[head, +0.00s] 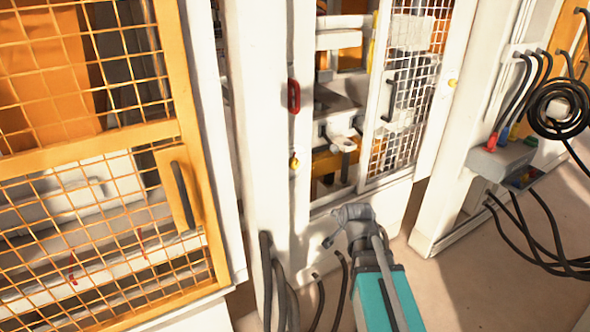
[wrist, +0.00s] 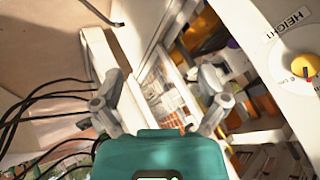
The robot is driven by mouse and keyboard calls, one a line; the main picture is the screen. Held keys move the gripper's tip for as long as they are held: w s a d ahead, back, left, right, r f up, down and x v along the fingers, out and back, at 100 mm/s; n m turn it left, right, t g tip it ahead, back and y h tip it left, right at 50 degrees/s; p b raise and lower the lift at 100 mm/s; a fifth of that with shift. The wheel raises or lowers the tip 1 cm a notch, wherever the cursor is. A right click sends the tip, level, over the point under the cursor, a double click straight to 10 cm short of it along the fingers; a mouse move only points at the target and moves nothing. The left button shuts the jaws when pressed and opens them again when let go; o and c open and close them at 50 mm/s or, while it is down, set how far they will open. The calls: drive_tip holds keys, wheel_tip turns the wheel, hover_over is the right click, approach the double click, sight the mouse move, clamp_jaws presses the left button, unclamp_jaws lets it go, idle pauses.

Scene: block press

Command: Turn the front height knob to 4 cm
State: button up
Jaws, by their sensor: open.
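A yellow knob with a red mark (wrist: 304,66) sits on a white round panel at the right edge of the wrist view. The label HEIGHT (wrist: 288,23) is printed beside it. Its scale is cut off and too small to read surely. In the head view a small yellow knob (head: 294,161) sits on the white post, below a red handle. My gripper (head: 343,226) is low in front of the press, below and right of that knob and apart from it. In the wrist view my gripper (wrist: 157,88) is open, its fingers spread and empty, with the HEIGHT knob off to their right.
A mesh door (head: 398,100) with a black handle stands right of the post. A yellow mesh gate (head: 90,190) fills the left. Another yellow knob (head: 452,83) is on the right post. Black cables (head: 530,235) hang at right.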

drive_tip(key=w+d+r+n+t+h+b, duration=0.1)
drive_tip(key=w+r+n+t+h+b, duration=0.15)
drive_tip(key=w+r+t, duration=0.55)
drive_tip(key=n+y+b, duration=0.4)
drive_tip(key=n+y, duration=0.6)
drive_tip(key=n, duration=0.2)
approach(295, 165)
drive_tip(key=shift+v, duration=1.5)
drive_tip(key=shift+r+p, duration=0.1)
drive_tip(key=shift+p, duration=0.2)
drive_tip(key=x, duration=1.3)
drive_tip(key=shift+w+a, duration=0.15)
drive_tip(key=shift+w, duration=0.2)
